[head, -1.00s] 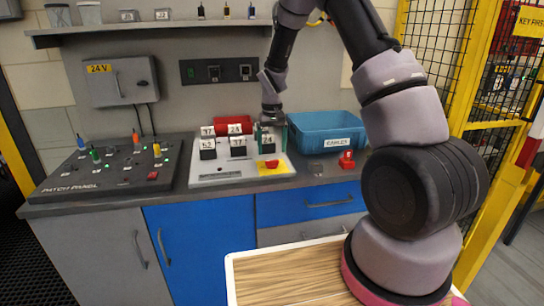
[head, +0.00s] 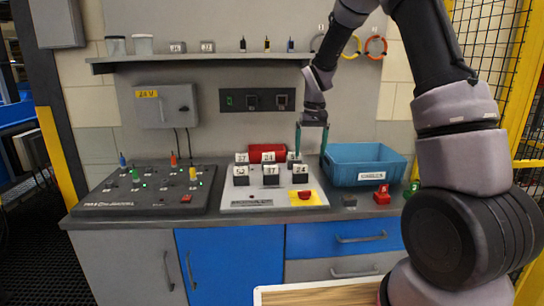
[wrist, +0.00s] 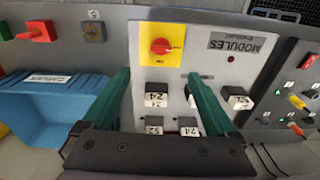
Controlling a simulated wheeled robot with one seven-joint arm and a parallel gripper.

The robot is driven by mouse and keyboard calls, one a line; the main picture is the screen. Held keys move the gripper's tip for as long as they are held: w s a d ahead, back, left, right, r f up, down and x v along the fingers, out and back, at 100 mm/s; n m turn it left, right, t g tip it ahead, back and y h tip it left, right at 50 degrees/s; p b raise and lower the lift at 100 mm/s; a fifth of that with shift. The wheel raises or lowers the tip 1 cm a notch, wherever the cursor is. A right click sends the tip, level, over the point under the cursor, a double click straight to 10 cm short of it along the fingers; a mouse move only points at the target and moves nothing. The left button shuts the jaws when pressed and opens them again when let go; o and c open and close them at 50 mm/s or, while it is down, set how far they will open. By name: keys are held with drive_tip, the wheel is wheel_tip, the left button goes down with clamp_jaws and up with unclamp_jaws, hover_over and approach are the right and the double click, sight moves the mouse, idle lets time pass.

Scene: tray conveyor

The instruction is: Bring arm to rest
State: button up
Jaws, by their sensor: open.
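My gripper (head: 310,152) is open and empty above the back right of the pale module board, its two teal fingers pointing down. It also shows in the wrist view (wrist: 158,80), with a finger on either side and nothing held between them. The module board (head: 240,200) carries several black modules with white number labels, including a 24 module (head: 301,177), and a red knob on a yellow plate (head: 305,195). In the wrist view the red knob (wrist: 161,46) lies beyond the fingertips and the modules lie below them.
A blue cables bin (head: 362,165) stands close right of my gripper. Red and green tagged blocks (head: 382,192) sit at the counter's right. The patch panel (head: 145,190) lies left. A shelf (head: 200,62) runs above; a yellow mesh fence (head: 515,90) stands right.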

drive_tip(key=s+d+r+m+t+y, duration=0.1)
drive_tip(key=s+d+r+m+t, duration=0.15)
drive_tip(key=s+r, duration=1.15)
drive_tip(key=s+d+r+t, duration=0.1)
drive_tip(key=s+r+t, duration=0.1)
drive_tip(key=s, duration=0.5)
drive_tip(key=s+d+r+m+t, duration=0.1)
drive_tip(key=s+r+t, duration=0.1)
drive_tip(key=s+r, duration=0.3)
drive_tip(key=s, duration=0.2)
drive_tip(key=shift+s+d+y, duration=0.25)
drive_tip(key=shift+s+y, duration=0.15)
